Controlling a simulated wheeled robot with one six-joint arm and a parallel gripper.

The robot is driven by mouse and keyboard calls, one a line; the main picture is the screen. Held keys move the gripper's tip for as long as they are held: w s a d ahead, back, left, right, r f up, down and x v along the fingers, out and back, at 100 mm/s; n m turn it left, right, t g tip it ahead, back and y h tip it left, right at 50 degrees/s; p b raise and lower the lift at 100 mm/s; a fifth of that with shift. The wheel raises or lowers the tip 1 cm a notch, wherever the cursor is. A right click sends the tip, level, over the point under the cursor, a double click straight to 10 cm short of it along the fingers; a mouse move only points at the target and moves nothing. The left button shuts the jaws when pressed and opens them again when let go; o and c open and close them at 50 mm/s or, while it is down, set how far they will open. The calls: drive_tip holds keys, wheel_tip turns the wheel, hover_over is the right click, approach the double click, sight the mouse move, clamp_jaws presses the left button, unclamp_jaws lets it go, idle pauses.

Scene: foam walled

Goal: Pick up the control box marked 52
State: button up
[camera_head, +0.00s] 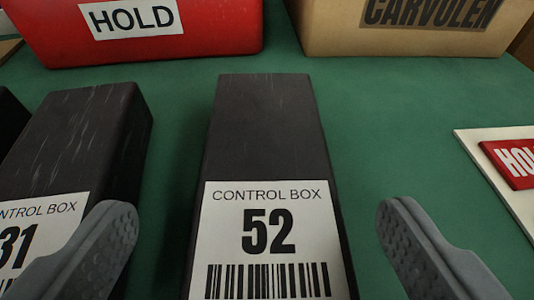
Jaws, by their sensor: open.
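The control box marked 52 (265,130) is a dark, long box with a white label and barcode on its near part. It lies on a green surface in the middle of the view, its near end cut off by the lower edge. My gripper (255,235) is open, with one grey finger on each side of this box. Neither finger appears to touch it. The left finger overlaps the label of the neighbouring box in the picture.
A dark control box marked 31 (85,130) lies close on the left, with a narrow gap between. A red HOLD container (190,45) and a cardboard CARVOLEN box (400,45) stand behind. A white card with a red HOLD label (485,155) lies right. Green surface (390,120) is clear right of box 52.

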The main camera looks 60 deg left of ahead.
sight(267, 196)
drive_tip(key=shift+x, duration=2.3)
drive_tip(key=shift+w+d+f, duration=0.1)
drive_tip(key=shift+w+d, duration=0.05)
drive_tip(key=shift+w, duration=0.05)
drive_tip(key=c, duration=1.3)
